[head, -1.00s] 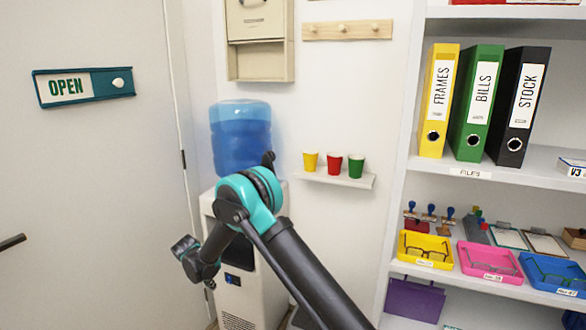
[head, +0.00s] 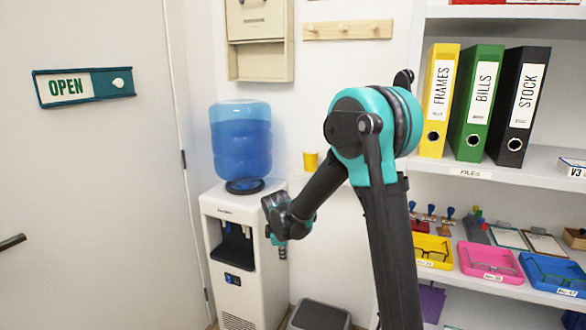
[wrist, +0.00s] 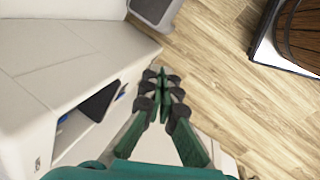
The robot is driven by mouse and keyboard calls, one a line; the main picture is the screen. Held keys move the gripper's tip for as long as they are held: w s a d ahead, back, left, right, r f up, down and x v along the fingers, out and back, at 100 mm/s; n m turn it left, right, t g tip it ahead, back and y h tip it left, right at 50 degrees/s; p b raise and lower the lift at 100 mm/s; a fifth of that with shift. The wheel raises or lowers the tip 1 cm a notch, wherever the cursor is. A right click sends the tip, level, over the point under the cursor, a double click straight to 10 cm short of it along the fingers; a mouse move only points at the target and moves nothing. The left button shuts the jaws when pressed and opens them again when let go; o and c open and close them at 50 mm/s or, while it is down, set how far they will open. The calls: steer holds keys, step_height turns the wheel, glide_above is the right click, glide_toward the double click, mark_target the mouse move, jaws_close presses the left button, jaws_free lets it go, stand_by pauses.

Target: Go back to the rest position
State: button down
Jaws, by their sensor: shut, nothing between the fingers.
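My gripper (head: 282,252) hangs in front of the right side of the white water cooler (head: 240,210), pointing down, and is small in the head view. In the wrist view my gripper (wrist: 162,75) is shut, its green fingers together with nothing between them. My teal and black arm stands folded at the right of the middle in the head view. It hides part of the cup shelf and of the white shelving.
A yellow cup (head: 310,161) shows beside my arm. A grey bin (head: 319,315) stands on the floor right of the cooler. Shelving at right holds binders (head: 474,103) and coloured trays (head: 490,262). In the wrist view a wooden barrel (wrist: 303,35) is at upper right, with bare wooden floor (wrist: 220,60) between.

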steer(key=s+d+r+m, duration=0.3)
steer(key=s+d+m, duration=0.25)
steer(key=d, duration=0.45)
steer(key=s+d+f+m, duration=0.1)
steer(key=s+d+m, duration=0.5)
steer(key=s, duration=0.3)
steer(key=s+d+f+m, duration=0.1)
steer(key=s+d+m, duration=0.5)
steer(key=s, duration=0.4)
steer(key=shift+s+d+t+y, duration=0.25)
steer(key=shift+s+t+y, duration=0.05)
steer(key=shift+t+y, duration=0.1)
